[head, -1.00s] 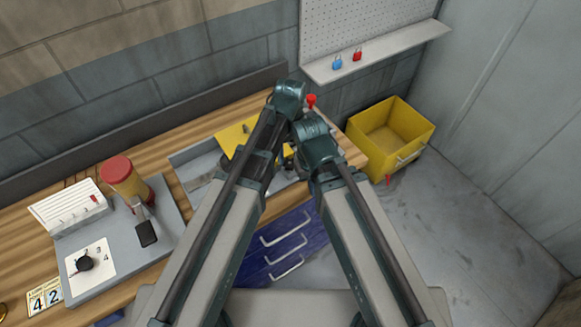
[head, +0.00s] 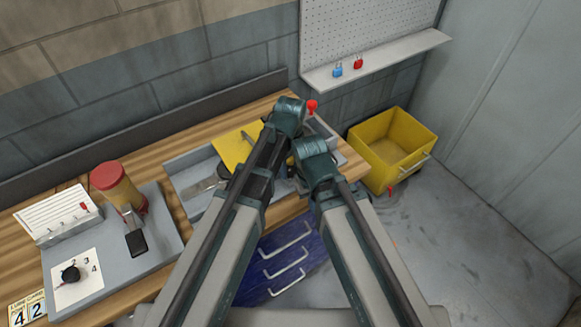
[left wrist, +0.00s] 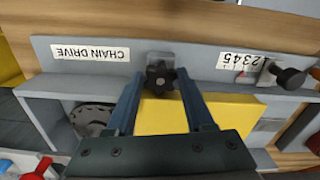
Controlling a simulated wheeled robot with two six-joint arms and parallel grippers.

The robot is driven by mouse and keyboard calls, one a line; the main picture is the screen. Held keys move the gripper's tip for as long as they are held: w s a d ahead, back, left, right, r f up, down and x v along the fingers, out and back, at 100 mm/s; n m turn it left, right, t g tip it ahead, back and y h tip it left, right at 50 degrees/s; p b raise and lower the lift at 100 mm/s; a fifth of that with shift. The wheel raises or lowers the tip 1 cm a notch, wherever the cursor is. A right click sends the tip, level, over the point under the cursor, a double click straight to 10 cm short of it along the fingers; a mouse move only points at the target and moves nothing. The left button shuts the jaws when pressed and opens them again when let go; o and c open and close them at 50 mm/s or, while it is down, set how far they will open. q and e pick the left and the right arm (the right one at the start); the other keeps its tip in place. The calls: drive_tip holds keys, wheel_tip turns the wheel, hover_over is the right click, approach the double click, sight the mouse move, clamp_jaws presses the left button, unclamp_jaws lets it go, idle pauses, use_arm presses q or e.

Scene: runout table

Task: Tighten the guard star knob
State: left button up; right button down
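The black star knob (left wrist: 160,76) shows in the left wrist view, on a bracket at the yellow guard plate's edge. My left gripper (left wrist: 161,73) has a finger on each side of it, tips level with the knob; the fingers look open, with a thin gap, though contact is hard to judge. The yellow guard plate (left wrist: 230,108) lies beyond the fingers; it also shows in the head view (head: 232,152). In the head view my left arm hides the star knob and the left gripper's fingers. My right gripper's fingers do not show in either view.
A "CHAIN DRIVE" label (left wrist: 90,53), a number scale (left wrist: 245,63) and another black knob (left wrist: 288,78) flank the star knob. A yellow bin (head: 425,160) stands right.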

use_arm(q)
clamp_jaws()
drive_tip(key=m, duration=0.4)
drive_tip(key=shift+a, duration=0.1)
drive_tip(key=shift+m, duration=2)
drive_tip(key=o, duration=0.9)
unclamp_jaws()
drive_tip(key=shift+c, duration=0.2)
